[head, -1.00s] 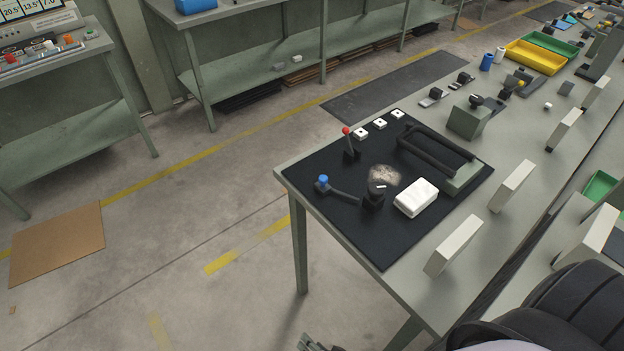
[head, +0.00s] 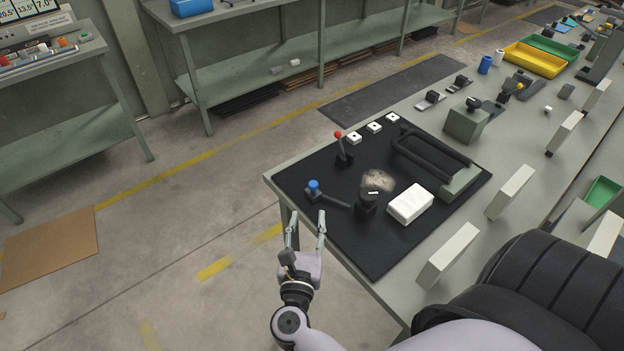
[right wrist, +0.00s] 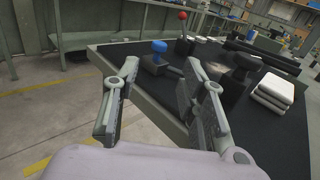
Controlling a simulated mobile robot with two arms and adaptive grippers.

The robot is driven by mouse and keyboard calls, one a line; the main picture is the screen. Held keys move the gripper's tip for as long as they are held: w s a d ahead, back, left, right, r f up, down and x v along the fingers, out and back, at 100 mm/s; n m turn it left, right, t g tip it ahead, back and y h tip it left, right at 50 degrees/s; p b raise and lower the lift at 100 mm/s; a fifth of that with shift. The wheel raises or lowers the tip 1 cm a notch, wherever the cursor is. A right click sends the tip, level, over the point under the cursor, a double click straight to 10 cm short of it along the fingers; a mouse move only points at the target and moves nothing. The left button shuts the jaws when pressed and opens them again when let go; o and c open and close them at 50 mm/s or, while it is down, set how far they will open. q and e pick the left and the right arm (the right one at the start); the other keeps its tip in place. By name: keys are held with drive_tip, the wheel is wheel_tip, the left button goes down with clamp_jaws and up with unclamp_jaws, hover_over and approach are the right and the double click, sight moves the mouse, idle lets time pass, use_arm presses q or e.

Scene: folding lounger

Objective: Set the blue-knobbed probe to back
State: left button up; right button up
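The blue-knobbed probe (head: 314,187) stands on the black mat near the table's left edge, with a dark arm (head: 335,199) running right to a black post (head: 367,202). It also shows in the right wrist view, where its blue knob (right wrist: 159,46) appears beyond and between the fingers. My right gripper (head: 306,220) is open and empty, just off the table's near left edge and short of the blue knob. Its fingers also show in the right wrist view (right wrist: 165,95). My left gripper is not in view.
A red-knobbed lever (head: 339,142) stands behind the probe. A white block (head: 410,204), a dark handle frame (head: 430,154) and several small white pieces (head: 374,127) share the black mat (head: 375,252). Upright pale panels (head: 448,256) line the table's right side.

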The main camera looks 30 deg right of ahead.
sight(313, 187)
drive_tip(key=p+x, duration=0.3)
drive_tip(key=x, duration=0.9)
drive_tip(key=shift+w, duration=0.1)
clamp_jaws()
idle(0.4)
